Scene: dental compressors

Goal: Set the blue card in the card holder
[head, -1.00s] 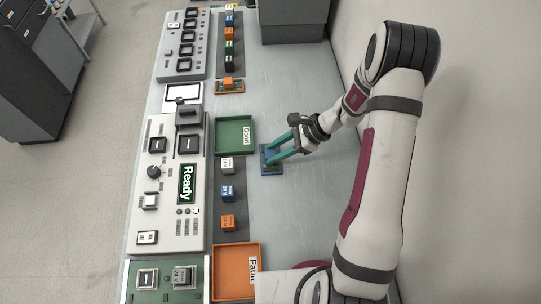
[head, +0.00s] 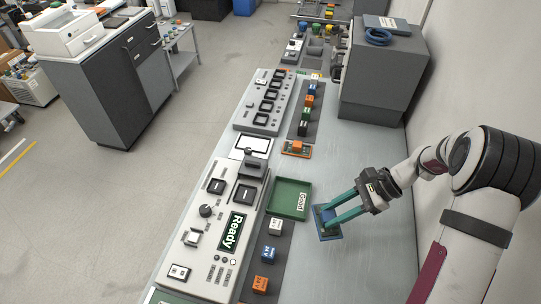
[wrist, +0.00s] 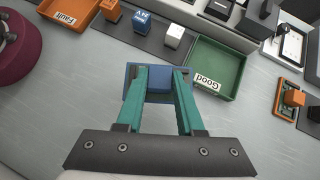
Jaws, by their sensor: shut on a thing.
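The blue card (head: 327,233) is a flat blue plate with a blue block (wrist: 158,86) on it, on or just above the bench to the right of the green tray. My gripper (head: 334,216) reaches down to it with its two teal fingers shut on the block; in the wrist view the fingers (wrist: 160,78) stand on either side of the block. A similar orange plate with an orange block (head: 296,148) lies farther back. A white-rimmed dark-edged square (head: 253,143) sits beyond the grey console; I cannot tell which thing is the card holder.
The green "Good" tray (head: 290,198) stands just left of the card. A dark strip with white, blue and orange blocks (head: 268,254) runs beside the "Ready" console (head: 212,230). The orange "Faulty" tray (wrist: 68,12) shows in the wrist view. The bench right of the card is clear.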

